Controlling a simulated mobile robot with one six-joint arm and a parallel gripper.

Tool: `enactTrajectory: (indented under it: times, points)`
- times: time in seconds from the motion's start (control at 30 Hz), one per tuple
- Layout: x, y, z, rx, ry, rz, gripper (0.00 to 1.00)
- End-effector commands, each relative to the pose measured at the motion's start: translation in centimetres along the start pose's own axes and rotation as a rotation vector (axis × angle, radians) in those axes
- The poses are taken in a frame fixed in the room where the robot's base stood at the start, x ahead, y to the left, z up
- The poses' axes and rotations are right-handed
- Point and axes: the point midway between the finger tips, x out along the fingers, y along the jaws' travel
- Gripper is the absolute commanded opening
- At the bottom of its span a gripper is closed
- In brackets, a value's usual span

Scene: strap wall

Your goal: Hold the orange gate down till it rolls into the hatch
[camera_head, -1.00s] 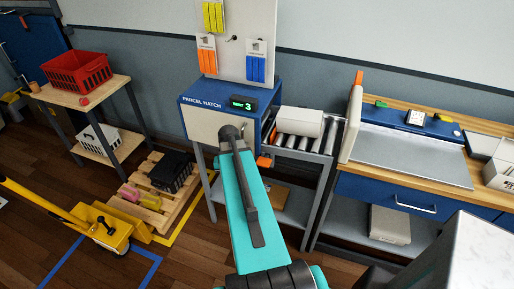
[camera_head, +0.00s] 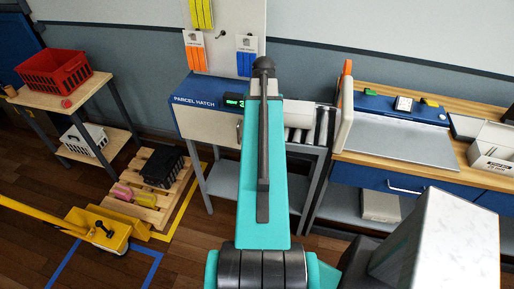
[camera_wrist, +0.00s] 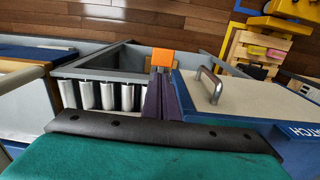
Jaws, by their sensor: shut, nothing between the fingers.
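The orange gate (camera_wrist: 162,57) shows in the wrist view as a small block at the end of the roller track, beside the hatch. My gripper (camera_wrist: 159,76) is shut and empty, its purple fingers just short of the gate in the picture. I cannot tell whether they touch it. In the head view my arm hides the gate and gripper. The parcel hatch (camera_head: 192,102) is a blue box with a cream front and a green display. Its cream panel with a metal handle (camera_wrist: 208,86) also shows in the wrist view. A white parcel (camera_head: 298,113) sits on the rollers, partly behind my arm.
The roller track (camera_wrist: 103,96) runs beside the hatch. A pallet (camera_head: 160,195) and yellow cart (camera_head: 103,233) are at left.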

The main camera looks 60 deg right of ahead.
Motion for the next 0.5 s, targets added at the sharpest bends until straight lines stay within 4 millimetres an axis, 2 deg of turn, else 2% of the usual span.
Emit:
enactTrajectory:
  times: [0.27,0.5]
  points:
    - [0.2,-1.0,0.4,-0.016,0.0,0.0,0.0]
    - [1.9,-1.2,0.6,-0.021,-0.002,0.0,0.0]
